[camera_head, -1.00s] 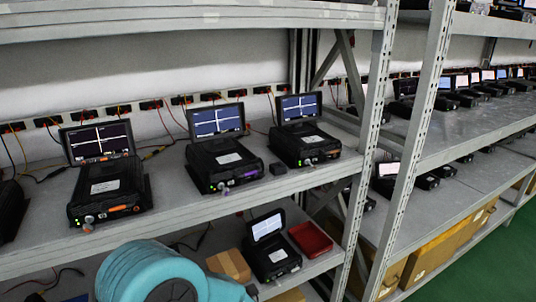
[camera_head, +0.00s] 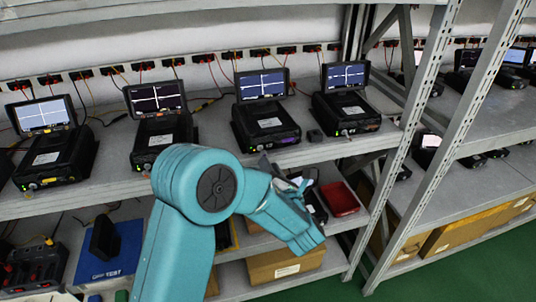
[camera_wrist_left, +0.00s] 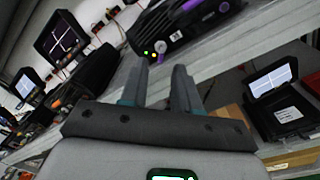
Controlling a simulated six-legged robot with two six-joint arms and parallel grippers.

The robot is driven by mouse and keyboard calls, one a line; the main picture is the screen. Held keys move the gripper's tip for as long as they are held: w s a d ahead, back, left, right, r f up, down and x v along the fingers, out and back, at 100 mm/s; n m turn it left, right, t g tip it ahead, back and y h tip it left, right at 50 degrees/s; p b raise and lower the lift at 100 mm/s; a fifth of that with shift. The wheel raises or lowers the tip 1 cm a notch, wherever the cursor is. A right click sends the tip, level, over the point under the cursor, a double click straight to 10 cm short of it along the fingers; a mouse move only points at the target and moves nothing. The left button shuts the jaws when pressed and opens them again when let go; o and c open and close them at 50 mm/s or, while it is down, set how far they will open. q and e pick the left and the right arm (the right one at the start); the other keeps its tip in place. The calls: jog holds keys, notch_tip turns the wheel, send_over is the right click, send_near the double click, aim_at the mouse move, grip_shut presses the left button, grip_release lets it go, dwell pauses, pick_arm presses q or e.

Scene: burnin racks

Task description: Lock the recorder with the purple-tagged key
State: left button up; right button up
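The recorder (camera_head: 265,124) with a purple mark on its front (camera_head: 289,141) stands on the upper shelf with its screen lit. Its front also shows in the left wrist view (camera_wrist_left: 180,32), with the purple mark (camera_wrist_left: 206,9) and green and yellow lights. My left gripper (camera_head: 268,164) is just below and in front of this recorder, partly hidden by my teal arm. In the left wrist view its two fingers (camera_wrist_left: 158,80) stand apart with nothing visible between them, short of the recorder's front. My right gripper is not in view.
Other recorders (camera_head: 345,108) line the upper shelf, one (camera_head: 160,135) partly behind my arm. The shelf's front edge (camera_head: 350,147) runs close to the gripper. A red tray (camera_head: 339,198) sits on the lower shelf. A blue mat (camera_head: 125,240) lies at lower left. A grey upright (camera_head: 425,85) stands to the right.

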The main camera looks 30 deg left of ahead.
aim_at(259, 148)
pick_arm(q)
jog(key=x, duration=0.3)
jog(key=shift+w+a+p, duration=0.25)
jog(key=shift+p, duration=0.15)
jog(key=shift+w, duration=0.1)
grip_shut()
jog(key=shift+f+n+b, duration=0.2)
jog(key=shift+n+b, duration=0.1)
jog(key=shift+b, duration=0.45)
jog(key=shift+r+n+b, duration=0.15)
jog(key=shift+n+b, duration=8.55)
jog(key=shift+b, duration=3.9)
jog(key=shift+r, duration=0.1)
